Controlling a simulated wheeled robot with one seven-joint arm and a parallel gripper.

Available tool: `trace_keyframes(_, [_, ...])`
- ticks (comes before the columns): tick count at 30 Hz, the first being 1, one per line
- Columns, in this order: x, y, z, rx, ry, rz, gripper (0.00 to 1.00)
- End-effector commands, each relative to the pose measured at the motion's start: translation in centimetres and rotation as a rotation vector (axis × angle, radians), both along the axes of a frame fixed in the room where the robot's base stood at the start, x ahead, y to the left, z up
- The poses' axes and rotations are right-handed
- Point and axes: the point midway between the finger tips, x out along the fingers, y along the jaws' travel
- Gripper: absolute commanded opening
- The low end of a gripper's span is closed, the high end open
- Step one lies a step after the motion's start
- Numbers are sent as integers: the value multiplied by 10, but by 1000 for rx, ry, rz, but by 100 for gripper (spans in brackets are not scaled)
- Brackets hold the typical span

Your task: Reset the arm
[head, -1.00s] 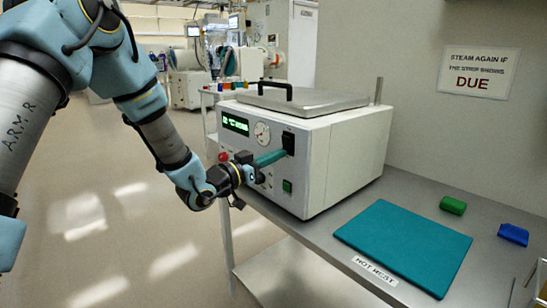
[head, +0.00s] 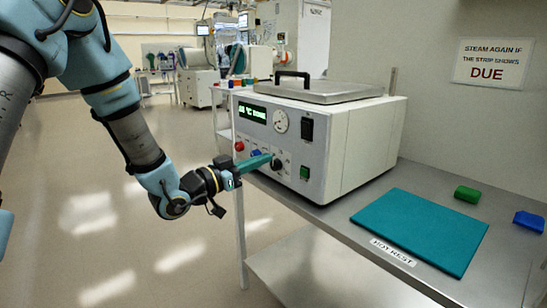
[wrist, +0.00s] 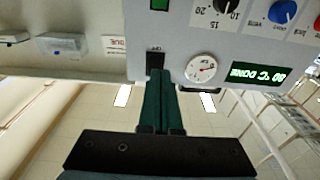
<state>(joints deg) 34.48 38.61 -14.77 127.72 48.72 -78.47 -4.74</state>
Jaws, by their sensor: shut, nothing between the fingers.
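My gripper (head: 268,160) is shut, its two teal fingers together with nothing between them. In the head view it is in front of the steamer's control panel, its tips overlapping the area by the black knob (head: 278,165). The white steamer box (head: 360,150) stands on the bench with its lid down. A black rocker switch (head: 307,129) is up and right of my fingertips. In the wrist view, which is upside down, the fingers (wrist: 160,80) point toward that switch (wrist: 155,62). I cannot tell the exact gap. The green display (wrist: 258,73) reads 80 °C DONE.
A teal mat (head: 420,230) labelled HOT REST lies on the metal bench (head: 330,210), with a green block (head: 467,194) and a blue block (head: 529,221) beyond it. A red button (head: 239,146) and a gauge (head: 280,121) are on the panel. Floor at left is open.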

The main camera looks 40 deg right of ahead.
Motion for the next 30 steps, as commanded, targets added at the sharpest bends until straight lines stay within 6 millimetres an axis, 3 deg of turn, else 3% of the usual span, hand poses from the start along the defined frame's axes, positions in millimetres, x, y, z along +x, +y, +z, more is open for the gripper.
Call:
trace_keyframes(6, [1, 20, -5, 0, 0, 0, 0])
trace_keyframes(14, [3, 23, -4, 6, -2, 5, 0])
trace_keyframes(17, [20, 30, -4, 60, -13, 60, 0])
trace_keyframes(19, [45, 44, -7, 145, -24, 145, 0])
trace_keyframes(23, [108, 101, -15, 381, -13, 378, 0])
trace_keyframes(25, [137, 143, -20, 513, 23, 512, 0])
trace_keyframes(27, [158, 191, -23, 637, 78, 638, 0])
trace_keyframes(30, [171, 263, -25, 803, 191, 806, 0])
